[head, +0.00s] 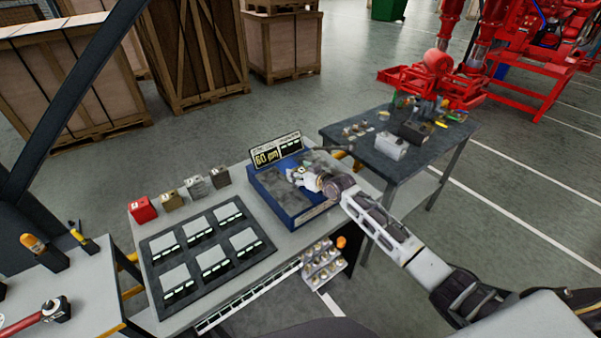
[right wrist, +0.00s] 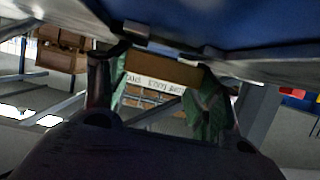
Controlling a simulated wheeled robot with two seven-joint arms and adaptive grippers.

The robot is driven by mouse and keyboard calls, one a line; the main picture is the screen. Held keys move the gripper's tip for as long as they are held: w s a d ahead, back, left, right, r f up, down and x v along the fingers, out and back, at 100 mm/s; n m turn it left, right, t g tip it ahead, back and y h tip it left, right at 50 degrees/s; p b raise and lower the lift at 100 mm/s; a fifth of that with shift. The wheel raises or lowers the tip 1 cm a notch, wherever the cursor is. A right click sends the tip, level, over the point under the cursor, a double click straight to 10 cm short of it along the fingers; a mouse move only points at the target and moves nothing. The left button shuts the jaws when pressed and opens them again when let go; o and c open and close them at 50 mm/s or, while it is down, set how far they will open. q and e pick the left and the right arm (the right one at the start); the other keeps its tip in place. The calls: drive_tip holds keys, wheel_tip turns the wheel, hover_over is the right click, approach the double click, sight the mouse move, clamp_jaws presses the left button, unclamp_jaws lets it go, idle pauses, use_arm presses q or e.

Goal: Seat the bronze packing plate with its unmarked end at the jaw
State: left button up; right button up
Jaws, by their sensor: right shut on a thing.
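My right gripper (head: 303,178) is over the blue fixture (head: 268,188) on the bench, with its fingers near the fixture's far edge. In the right wrist view, its two greenish fingertips (right wrist: 160,90) are shut on a flat bronze plate (right wrist: 165,67). The plate lies crosswise between them, close to the fixture's blue surface (right wrist: 235,20). Whether it touches the fixture, and which end is unmarked, I cannot tell. In the head view the plate is hidden by the gripper. My left gripper is not in view.
A "60 mm" sign (head: 276,153) stands behind the fixture. Left of it are a dark tray (head: 160,245) with several grey pads and red, brass and grey blocks (head: 172,199). A rack of small round parts (head: 322,265) hangs at the front. A second table (head: 375,165) stands right.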

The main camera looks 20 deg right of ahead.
drive_tip(key=shift+s+a+f, duration=0.1)
drive_tip(key=shift+s+f, duration=0.05)
drive_tip(key=shift+f, duration=0.3)
drive_tip(key=shift+s+a+f, duration=0.1)
drive_tip(key=shift+s+f, duration=0.05)
drive_tip(key=shift+f, duration=0.3)
drive_tip(key=o, duration=1.6)
drive_tip(key=shift+w, duration=0.1)
drive_tip(key=shift+c, duration=0.2)
drive_tip(key=shift+d+f, duration=0.1)
drive_tip(key=shift+f, duration=0.05)
drive_tip(key=shift+v, duration=1.85)
drive_tip(key=shift+s+d+r, duration=0.25)
drive_tip(key=shift+s+r, duration=0.35)
drive_tip(key=shift+s+d+r, duration=0.2)
drive_tip(key=shift+s+r, duration=0.35)
drive_tip(key=shift+s, duration=0.05)
drive_tip(key=shift+r+v, duration=0.15)
drive_tip(key=shift+v, duration=1.15)
drive_tip(key=shift+r+v, duration=0.2)
drive_tip(key=shift+v, duration=1.1)
